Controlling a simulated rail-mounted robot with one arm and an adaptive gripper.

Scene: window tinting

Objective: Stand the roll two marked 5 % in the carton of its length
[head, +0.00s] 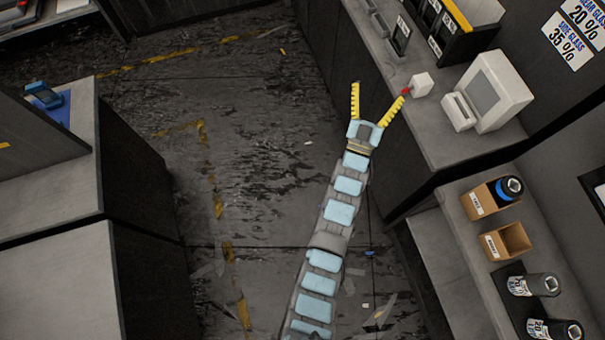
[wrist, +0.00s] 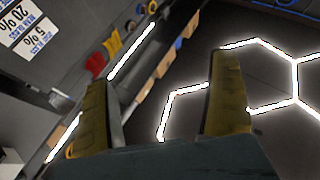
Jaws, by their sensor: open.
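My gripper (head: 379,92) is open and empty, its yellow fingers spread above the floor beside the long counter. In the wrist view the fingers (wrist: 166,100) are apart with nothing between them. At the lower right of the head view, two dark rolls with white labels, one (head: 533,285) and another (head: 553,330), are at a dark mat; I cannot read their marks surely. Behind them are two brown cartons. The nearer carton (head: 507,241) looks empty. The farther carton (head: 487,199) holds a dark roll with a blue band (head: 509,188). Their labels are too small to read.
Left counters (head: 55,190) hold a blue device (head: 45,95). The floor between is open.

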